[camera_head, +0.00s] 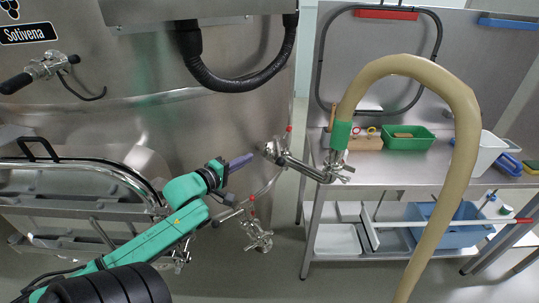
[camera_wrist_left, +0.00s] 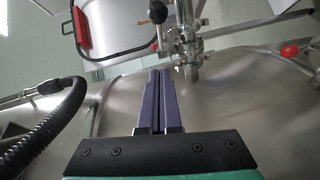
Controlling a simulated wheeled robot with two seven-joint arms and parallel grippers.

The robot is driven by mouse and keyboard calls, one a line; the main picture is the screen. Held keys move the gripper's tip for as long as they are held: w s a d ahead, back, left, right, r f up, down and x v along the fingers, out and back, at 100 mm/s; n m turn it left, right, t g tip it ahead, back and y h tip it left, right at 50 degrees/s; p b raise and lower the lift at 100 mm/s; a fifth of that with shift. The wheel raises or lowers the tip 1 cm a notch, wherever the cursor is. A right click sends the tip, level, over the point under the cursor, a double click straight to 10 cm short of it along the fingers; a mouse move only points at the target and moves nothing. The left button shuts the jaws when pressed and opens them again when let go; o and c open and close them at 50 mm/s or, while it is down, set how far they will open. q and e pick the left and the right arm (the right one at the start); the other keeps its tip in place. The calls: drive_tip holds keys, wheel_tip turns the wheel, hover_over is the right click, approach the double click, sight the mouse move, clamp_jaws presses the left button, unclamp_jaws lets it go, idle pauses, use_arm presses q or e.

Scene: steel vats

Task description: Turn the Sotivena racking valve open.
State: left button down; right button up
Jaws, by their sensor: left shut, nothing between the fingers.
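The Sotivena vat (camera_head: 150,90) is a large steel tank that carries a "Sotivena" sign (camera_head: 27,33). A steel valve fitting (camera_head: 272,151) sits at its right side, joined to pipework that leads to a beige hose. I cannot tell for sure that this is the racking valve. In the left wrist view, steel valve pipework (camera_wrist_left: 185,42) with a black ball-ended handle (camera_wrist_left: 158,12) stands just beyond the fingertips. My left gripper (camera_head: 250,156) is shut and empty, its purple fingers pointing at the fitting, apparently short of touching. The fingers also fill the middle of the left wrist view (camera_wrist_left: 160,75). My right gripper is out of view.
A lower valve (camera_head: 255,236) hangs below the fitting. The beige hose (camera_head: 465,120) arches over a steel bench (camera_head: 440,176) with a green tray (camera_head: 408,147). A black hose (camera_head: 235,84) loops above my left gripper. Bare floor shows below the lower valve.

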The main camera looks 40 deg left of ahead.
sight(279, 153)
use_arm(q)
drive_tip(key=w+d+f, duration=0.1)
drive_tip(key=w+d, duration=0.1)
drive_tip(key=w, duration=0.6)
drive_tip(key=shift+w+d+f+p, duration=0.25)
drive_tip(key=shift+d+f+p, duration=0.05)
drive_tip(key=shift+d+f, duration=0.1)
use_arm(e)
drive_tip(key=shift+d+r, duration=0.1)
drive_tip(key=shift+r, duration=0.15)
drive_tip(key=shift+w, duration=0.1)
